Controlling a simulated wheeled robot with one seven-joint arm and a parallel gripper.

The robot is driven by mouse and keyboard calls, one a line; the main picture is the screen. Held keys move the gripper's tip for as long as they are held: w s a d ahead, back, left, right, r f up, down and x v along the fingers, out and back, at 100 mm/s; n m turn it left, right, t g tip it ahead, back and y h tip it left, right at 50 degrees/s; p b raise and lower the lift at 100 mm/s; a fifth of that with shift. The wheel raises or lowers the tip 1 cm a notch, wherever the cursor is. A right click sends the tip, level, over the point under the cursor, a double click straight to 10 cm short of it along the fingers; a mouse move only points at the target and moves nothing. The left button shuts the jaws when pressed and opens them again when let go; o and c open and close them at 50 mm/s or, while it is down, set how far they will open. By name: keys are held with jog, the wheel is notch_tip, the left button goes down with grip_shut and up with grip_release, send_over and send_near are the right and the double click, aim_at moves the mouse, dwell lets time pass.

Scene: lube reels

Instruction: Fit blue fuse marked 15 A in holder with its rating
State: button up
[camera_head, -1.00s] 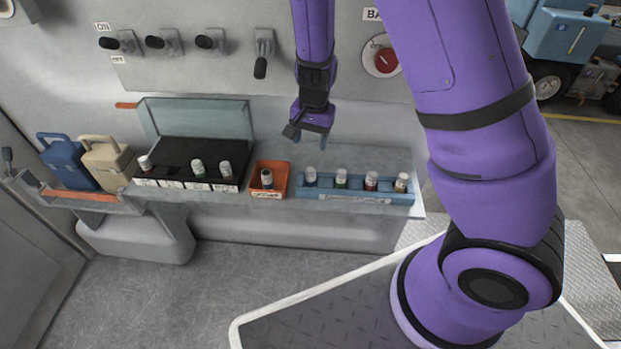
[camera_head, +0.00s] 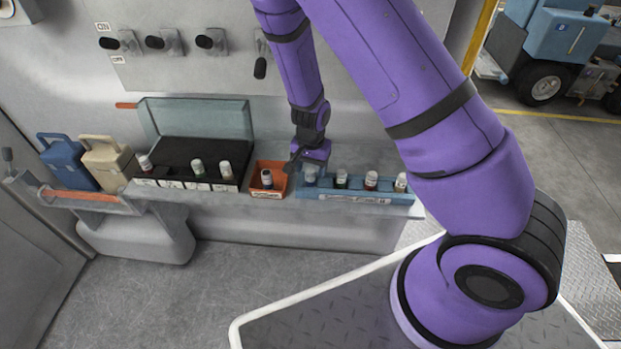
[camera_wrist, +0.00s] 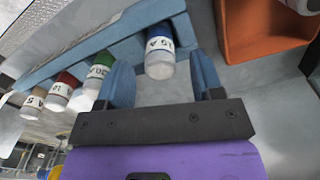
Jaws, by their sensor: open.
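The blue fuse with a white 15 A band (camera_wrist: 160,52) stands in the leftmost place of the blue rack (camera_head: 345,197); its cap (camera_head: 310,178) shows in the head view. My gripper (camera_head: 308,167) is open just over it, and in the wrist view its blue fingers (camera_wrist: 163,82) lie one on each side of the fuse.
An orange bin (camera_head: 257,187) holding one fuse (camera_head: 267,180) sits between box and rack. Green (camera_wrist: 97,72), red (camera_wrist: 62,88) and brown (camera_wrist: 35,100) banded fuses stand in the rack. A raised clear lid (camera_head: 200,118) backs the box. Switches line the wall above.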

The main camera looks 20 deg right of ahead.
aim_at(311, 169)
jog(key=shift+f, duration=1.6)
jog(key=c, duration=1)
jog(key=shift+r, duration=0.1)
